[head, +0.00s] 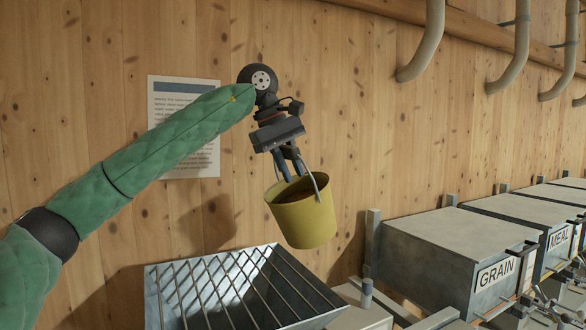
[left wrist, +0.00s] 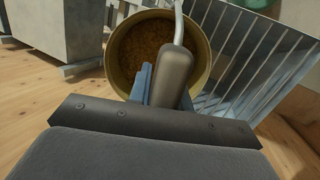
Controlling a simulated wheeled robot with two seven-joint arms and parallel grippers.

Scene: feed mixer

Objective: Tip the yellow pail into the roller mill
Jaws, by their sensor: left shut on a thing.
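The yellow pail (head: 305,219) hangs by its handle from my left gripper (head: 291,167), which is shut on that handle. The pail is tilted slightly in the head view, and its brown contents show inside. In the left wrist view the pail (left wrist: 118,75) holds brown grainy feed, and the gripper (left wrist: 160,85) closes on the grey handle grip. A metal hopper with a bar grate (head: 158,300), which looks like the roller mill's top, lies below and left of the pail. The pail is above its right rear edge, apart from it. My right gripper is not in view.
Grey bins labelled GRAIN (head: 440,243) and MEAL (head: 530,218) stand in a row on the right. A wooden wall with a paper notice (head: 190,165) is behind. Curved pipes (head: 424,50) hang at the upper right.

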